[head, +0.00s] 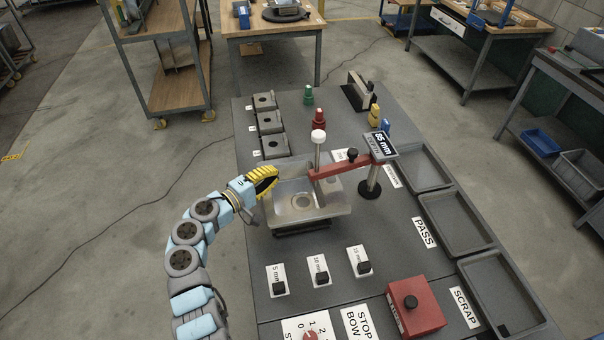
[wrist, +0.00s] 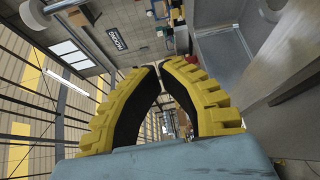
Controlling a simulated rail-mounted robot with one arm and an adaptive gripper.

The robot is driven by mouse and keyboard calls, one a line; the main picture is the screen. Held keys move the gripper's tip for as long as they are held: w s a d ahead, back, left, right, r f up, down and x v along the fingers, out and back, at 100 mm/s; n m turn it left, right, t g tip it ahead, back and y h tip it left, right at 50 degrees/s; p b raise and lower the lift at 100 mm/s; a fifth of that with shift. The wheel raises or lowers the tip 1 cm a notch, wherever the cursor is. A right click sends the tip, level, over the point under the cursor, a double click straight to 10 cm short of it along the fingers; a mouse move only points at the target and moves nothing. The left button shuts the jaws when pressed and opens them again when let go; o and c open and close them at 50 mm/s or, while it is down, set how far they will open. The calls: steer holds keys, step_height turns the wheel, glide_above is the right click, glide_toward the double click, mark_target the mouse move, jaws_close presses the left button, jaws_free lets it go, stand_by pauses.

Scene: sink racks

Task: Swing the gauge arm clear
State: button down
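The gauge arm (head: 340,168) is a red bar reaching left from a dark-based post (head: 371,185) over a metal sink (head: 322,207). A vertical rod with a white knob (head: 318,136) stands at its left end, over the sink. A black knob (head: 352,154) sits on the bar, and an "85 mm" sign (head: 380,145) is by the post. My yellow gripper (head: 276,172) is beside the sink's upper left edge, left of the rod and apart from it. In the wrist view its fingertips (wrist: 157,67) meet or nearly meet, with nothing held between them.
Grey blocks (head: 270,123) line the bench's back left, with green (head: 308,95) and red (head: 319,118) pieces nearby. Black gauge blocks (head: 320,277) stand on labelled cards in front. A red box (head: 415,308) is front right.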

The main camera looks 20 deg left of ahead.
steer(key=shift+s+a+r+m+h+b, duration=0.3)
steer(key=shift+s+a+m+h+b, duration=0.1)
steer(key=shift+a+m+h+b, duration=0.15)
steer(key=shift+d+r, duration=0.1)
steer(key=shift+r, duration=0.05)
steer(key=shift+w+d+r+h, duration=0.1)
steer(key=shift+w+h, duration=0.05)
steer(key=shift+h, duration=0.1)
steer(key=w+d, duration=0.5)
steer(key=d, duration=0.2)
steer(key=shift+w, duration=0.25)
steer(key=shift+d, duration=0.1)
stand_by(0.3)
steer(key=shift+s, duration=0.1)
stand_by(0.4)
